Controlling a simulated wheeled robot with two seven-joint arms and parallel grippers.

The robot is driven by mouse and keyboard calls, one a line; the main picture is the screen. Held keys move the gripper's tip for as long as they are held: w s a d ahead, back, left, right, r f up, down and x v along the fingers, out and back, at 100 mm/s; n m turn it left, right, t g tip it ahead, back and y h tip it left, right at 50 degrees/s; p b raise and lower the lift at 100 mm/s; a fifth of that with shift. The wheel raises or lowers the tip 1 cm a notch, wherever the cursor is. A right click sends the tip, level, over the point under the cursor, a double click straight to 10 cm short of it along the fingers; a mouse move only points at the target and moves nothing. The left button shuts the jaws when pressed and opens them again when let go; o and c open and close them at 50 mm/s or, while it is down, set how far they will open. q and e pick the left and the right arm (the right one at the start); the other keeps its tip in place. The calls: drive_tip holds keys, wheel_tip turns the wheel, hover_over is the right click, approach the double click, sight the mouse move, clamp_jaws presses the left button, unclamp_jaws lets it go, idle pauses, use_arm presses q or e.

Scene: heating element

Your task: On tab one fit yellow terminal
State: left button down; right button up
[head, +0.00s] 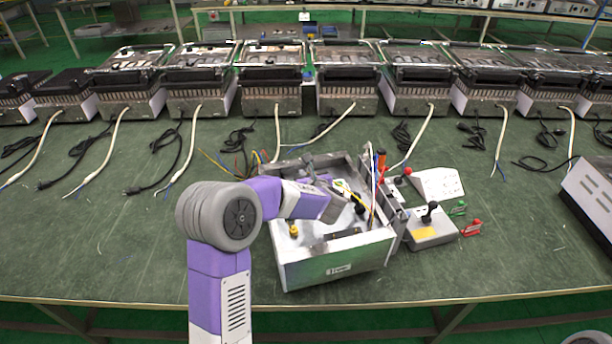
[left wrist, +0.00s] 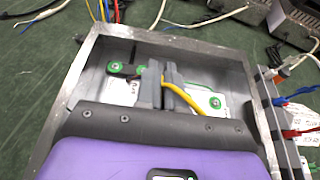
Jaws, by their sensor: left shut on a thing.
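My left gripper (left wrist: 161,88) is inside the open metal box (head: 330,272), its two grey fingers close together. A yellow wire (left wrist: 185,95) comes out from between the fingertips and bends to the right. The terminal at its end is mostly hidden by the fingers. I cannot tell which is tab one, or whether the terminal touches a tab. In the head view the arm covers part of the box. My right gripper is not in view.
A screwdriver with an orange handle (head: 381,160) stands at the box's right wall. Finished-looking grills (head: 272,95) with cables line the back. The bench front left is clear.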

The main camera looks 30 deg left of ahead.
use_arm(q)
drive_tip(key=shift+f, duration=1.3)
drive_tip(key=c, duration=1.2)
unclamp_jaws()
drive_tip(key=shift+p+v, duration=0.7)
drive_tip(key=shift+v, duration=3.05)
